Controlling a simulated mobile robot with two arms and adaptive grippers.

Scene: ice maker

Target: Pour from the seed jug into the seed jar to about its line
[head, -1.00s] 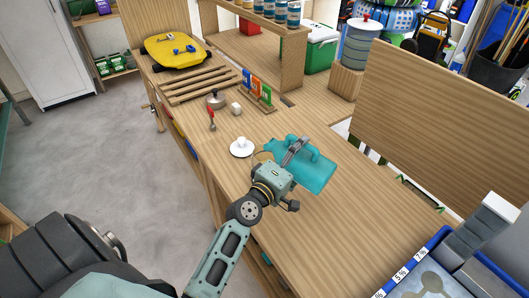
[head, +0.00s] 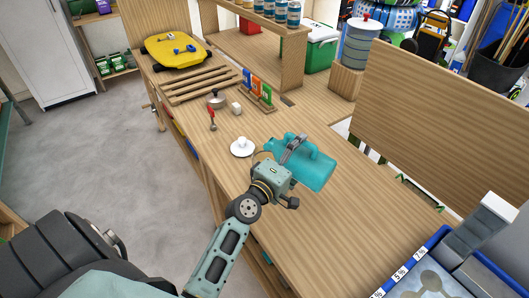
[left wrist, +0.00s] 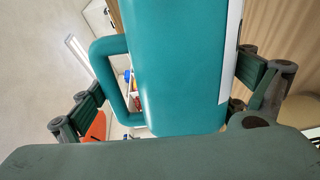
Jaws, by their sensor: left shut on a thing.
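The teal seed jug (head: 314,168) is tilted well over above the workbench, its body reaching to the right. My left gripper (head: 291,150) is shut on it. In the left wrist view the jug (left wrist: 180,70) fills the middle, with its loop handle on the left and a white strip down its right side. The gripper fingers (left wrist: 175,98) stand on either side of it. A thin tan rim (head: 262,156) shows just behind my gripper; it may be the seed jar, mostly hidden. Its fill line and contents cannot be seen. My right gripper is not in view.
A white round lid with a knob (head: 241,147) lies left of the jug. A small pot (head: 216,98), a white cube (head: 236,108), a red-handled tool (head: 212,116) and a packet rack (head: 258,93) stand farther back. The bench right of the jug is clear.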

